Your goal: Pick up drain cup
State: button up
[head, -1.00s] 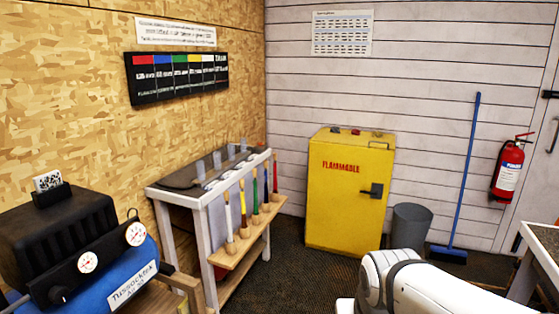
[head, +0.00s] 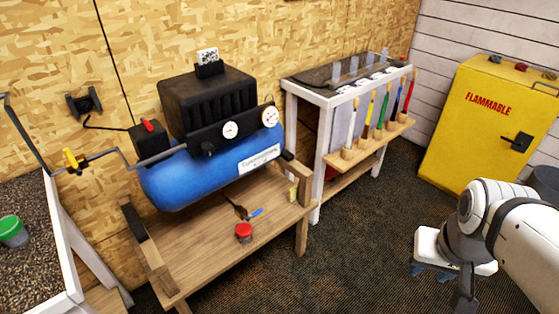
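A small red cup or tin with a greyish rim (head: 244,233) stands on the wooden bench (head: 195,258) below the blue compressor (head: 205,175). A green-topped cup (head: 12,231) stands on the speckled surface at the far left. No label shows which of them is the drain cup. My gripper (head: 440,275) is at the lower right, over the dark floor, well apart from both cups. Its fingers are small and partly hidden by my wrist, so their opening is unclear.
A brush or tool with a blue handle (head: 256,212) lies behind the red cup. A white-framed rack (head: 345,130) with several coloured-handled brushes stands right of the bench. A yellow flammables cabinet (head: 490,130) stands at the right. The carpet (head: 370,220) between is clear.

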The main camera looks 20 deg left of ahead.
aim_at(243, 229)
jog(key=u, duration=1.2)
